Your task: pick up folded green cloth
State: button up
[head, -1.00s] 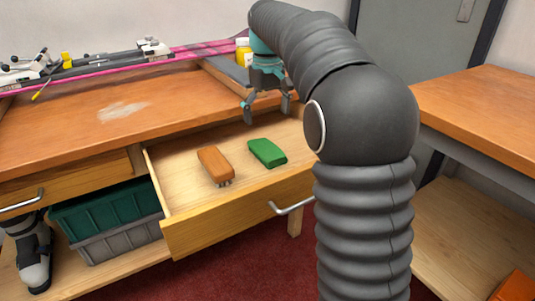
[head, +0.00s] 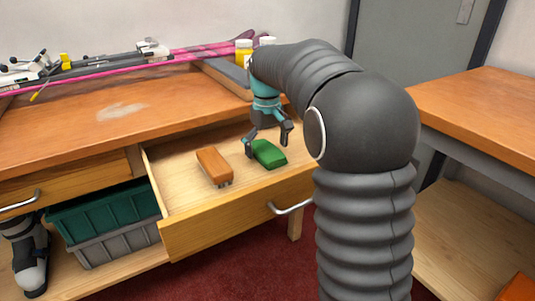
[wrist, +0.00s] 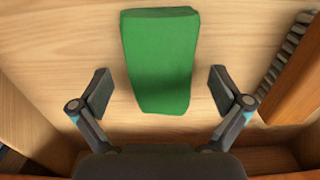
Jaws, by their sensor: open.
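The folded green cloth (head: 268,154) lies flat on the floor of the open drawer, on its right side. My gripper (head: 267,148) is open just above and behind the cloth, pointing down. In the wrist view the cloth (wrist: 160,60) reaches in between the two spread fingers of my gripper (wrist: 160,92), with a gap on each side. The fingers do not appear to touch it.
An orange-brown brush (head: 214,165) with dark bristles lies in the drawer left of the cloth; it also shows in the wrist view (wrist: 300,75). The drawer's walls (head: 240,215) surround both.

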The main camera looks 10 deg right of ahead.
aim_at(267, 149)
jog(key=c, duration=1.1)
jog(key=shift+c, duration=0.2)
jog(key=shift+r, duration=0.45)
notch_tip(267, 149, up, 4)
jog(key=shift+f+p, duration=0.2)
jog(key=shift+p, duration=0.1)
jog(key=s+d+r, duration=0.6)
jog(key=s+d, duration=0.1)
jog(key=s, duration=0.2)
jog(key=shift+s+r, duration=0.2)
jog(key=shift+r, duration=0.05)
